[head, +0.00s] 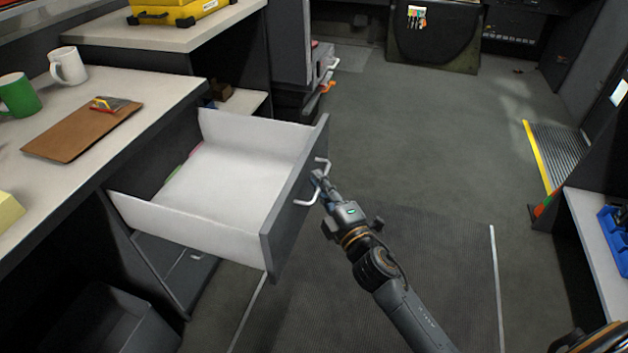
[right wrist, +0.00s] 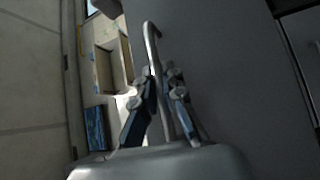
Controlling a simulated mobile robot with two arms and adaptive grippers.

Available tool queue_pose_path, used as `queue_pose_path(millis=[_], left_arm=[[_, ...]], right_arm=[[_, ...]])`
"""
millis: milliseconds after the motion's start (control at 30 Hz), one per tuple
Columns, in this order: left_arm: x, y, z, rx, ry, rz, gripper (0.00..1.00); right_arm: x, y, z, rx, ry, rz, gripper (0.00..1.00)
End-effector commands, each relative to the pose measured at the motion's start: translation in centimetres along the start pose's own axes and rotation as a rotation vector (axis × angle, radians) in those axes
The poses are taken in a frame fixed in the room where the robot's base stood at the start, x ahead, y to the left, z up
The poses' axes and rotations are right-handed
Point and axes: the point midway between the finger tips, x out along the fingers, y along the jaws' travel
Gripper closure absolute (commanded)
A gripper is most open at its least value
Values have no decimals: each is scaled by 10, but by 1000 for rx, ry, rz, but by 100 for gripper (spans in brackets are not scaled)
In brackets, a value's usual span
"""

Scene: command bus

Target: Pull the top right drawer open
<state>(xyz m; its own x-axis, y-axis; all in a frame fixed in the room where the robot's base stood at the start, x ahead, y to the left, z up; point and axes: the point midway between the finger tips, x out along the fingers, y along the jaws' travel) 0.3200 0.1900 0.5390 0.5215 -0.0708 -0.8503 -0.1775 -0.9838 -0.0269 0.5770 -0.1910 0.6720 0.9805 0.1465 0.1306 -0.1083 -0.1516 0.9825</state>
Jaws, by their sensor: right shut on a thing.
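The drawer (head: 225,195) is pulled far out of the desk in the head view. Its white inside shows, with small pink and green items near the back. Its dark grey front (head: 290,215) carries a light metal bar handle (head: 318,170). My right gripper (head: 320,184) is at the handle, coming from the lower right. In the right wrist view, my right gripper's fingers (right wrist: 158,100) are shut around the handle's bar (right wrist: 152,50), with the grey drawer front (right wrist: 225,70) behind. My left gripper is not in view.
The desk top (head: 150,110) holds a green mug (head: 18,95), a white mug (head: 68,66) and a brown clipboard (head: 80,130). More drawers (head: 180,270) are below the open one. A dark bin (head: 105,325) stands at lower left. The floor (head: 420,170) to the right is clear.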

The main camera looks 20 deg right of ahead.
Motion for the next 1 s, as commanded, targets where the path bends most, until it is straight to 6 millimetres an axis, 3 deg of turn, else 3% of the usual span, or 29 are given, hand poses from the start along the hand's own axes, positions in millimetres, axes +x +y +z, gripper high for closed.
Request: queue_pose_path(millis=[300,333,433,767,1000], left_arm=[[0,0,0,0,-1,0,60],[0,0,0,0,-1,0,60],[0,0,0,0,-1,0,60],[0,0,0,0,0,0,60],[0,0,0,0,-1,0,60]], right_arm=[[-1,-2,0,1,0,-4,100],[-1,-2,0,1,0,-4,87],[-1,-2,0,1,0,-4,67],[-2,-1,0,1,0,-1,67],[-33,-2,0,3,-2,-5,67]])
